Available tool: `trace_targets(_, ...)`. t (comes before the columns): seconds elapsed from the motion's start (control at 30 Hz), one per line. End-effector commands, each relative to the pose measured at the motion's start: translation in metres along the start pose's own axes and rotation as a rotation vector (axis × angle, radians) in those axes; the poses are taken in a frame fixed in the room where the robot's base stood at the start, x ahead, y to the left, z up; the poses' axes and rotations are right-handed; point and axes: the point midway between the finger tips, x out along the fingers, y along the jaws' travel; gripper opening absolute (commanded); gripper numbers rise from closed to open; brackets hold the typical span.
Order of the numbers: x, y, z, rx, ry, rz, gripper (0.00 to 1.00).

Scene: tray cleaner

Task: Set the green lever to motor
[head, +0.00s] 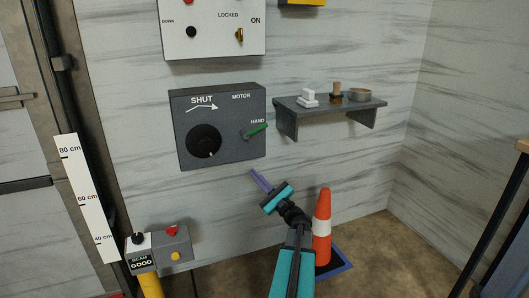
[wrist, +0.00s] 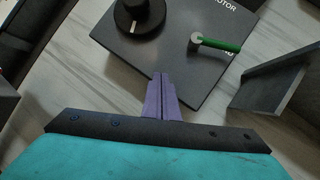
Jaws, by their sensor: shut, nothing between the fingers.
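The green lever (head: 256,130) sits on the right side of a dark grey control box (head: 222,155) on the wall. It points right and slightly up, at the HAND label and below the MOTOR label. In the wrist view the lever (wrist: 222,44) extends right from a grey pivot, and the box (wrist: 175,65) fills the upper middle. A round black knob (head: 203,141) is on the box's left, under the SHUT label; it also shows in the wrist view (wrist: 138,14). My gripper (head: 254,174) is shut and empty, below the box and apart from the lever.
A grey shelf (head: 330,106) with small items juts out right of the box. A white panel (head: 212,45) hangs above. An orange cone (head: 322,225) stands at lower right, and a small grey button box (head: 174,244) is at lower left. The wall between is clear.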

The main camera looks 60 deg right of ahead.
Motion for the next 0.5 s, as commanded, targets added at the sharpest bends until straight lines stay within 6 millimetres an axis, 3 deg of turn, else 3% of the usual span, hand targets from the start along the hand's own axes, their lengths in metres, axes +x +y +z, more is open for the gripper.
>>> trace_targets(0.03,-0.014,-0.023,-0.005,0.007,-0.014,-0.055,0.0)
trace_targets(0.1,-0.026,-0.05,-0.003,0.02,-0.033,-0.116,0.0)
trace_targets(0.2,-0.039,-0.077,0.002,0.033,-0.055,-0.176,0.0)
trace_targets(0.33,-0.047,-0.093,0.006,0.042,-0.069,-0.212,0.0)
trace_targets(0.5,-0.048,-0.096,0.008,0.043,-0.07,-0.216,0.0)
